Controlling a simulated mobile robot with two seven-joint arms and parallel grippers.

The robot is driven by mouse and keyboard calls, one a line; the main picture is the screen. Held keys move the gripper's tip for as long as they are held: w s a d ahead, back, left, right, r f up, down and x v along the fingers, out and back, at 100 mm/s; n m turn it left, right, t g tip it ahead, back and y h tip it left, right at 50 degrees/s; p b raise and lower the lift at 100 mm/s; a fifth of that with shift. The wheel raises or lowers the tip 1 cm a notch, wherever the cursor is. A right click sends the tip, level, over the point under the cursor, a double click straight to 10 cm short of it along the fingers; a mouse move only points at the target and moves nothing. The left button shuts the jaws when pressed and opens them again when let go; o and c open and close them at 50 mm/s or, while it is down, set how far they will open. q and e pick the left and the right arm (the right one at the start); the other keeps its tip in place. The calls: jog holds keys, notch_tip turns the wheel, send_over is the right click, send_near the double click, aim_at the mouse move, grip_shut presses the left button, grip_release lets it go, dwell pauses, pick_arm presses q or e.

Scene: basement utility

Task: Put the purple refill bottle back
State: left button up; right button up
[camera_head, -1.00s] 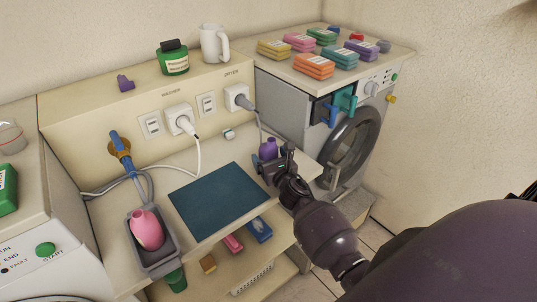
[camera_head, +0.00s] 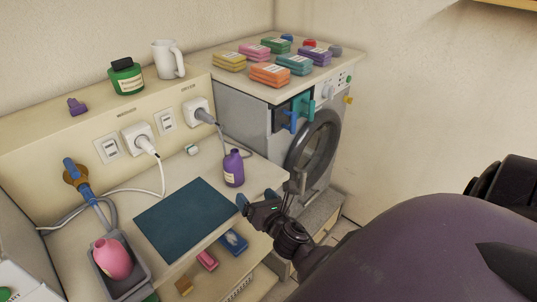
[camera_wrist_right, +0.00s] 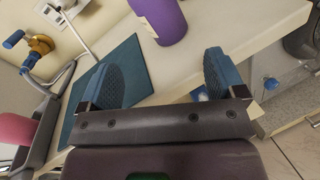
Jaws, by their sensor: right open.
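The purple refill bottle (camera_head: 233,168) stands upright on the shelf counter (camera_head: 262,166), right of the dark blue mat, with a pale label on its front. It also shows at the top of the right wrist view (camera_wrist_right: 160,20), cut off by the frame edge. My right gripper (camera_head: 256,197) is at the counter's front edge, in front of the bottle and apart from it. In the right wrist view its two blue fingers (camera_wrist_right: 160,76) are spread, with nothing between them. My left gripper is not in view.
The blue mat (camera_head: 186,218) lies bare. A pink bottle (camera_head: 113,258) sits in a grey holder at left. Stacked colored packs (camera_head: 270,74) lie on the dryer.

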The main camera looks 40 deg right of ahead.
jog(key=s+a+f+m+g+y, duration=0.1)
jog(key=s+a+f+m, duration=0.1)
jog(key=s+m, duration=0.3)
jog(key=s+a+f+m+g+y, duration=0.1)
jog(key=s+a+f+m+g, duration=0.1)
jog(key=m, duration=1.2)
jog(key=s+a+f+m+g+y, duration=0.1)
jog(key=s+a+f+m+g, duration=0.1)
jog(key=s+f+m, duration=0.4)
jog(key=s+a+m, duration=0.1)
jog(key=s+m, duration=0.2)
jog(key=shift+a+m, duration=0.4)
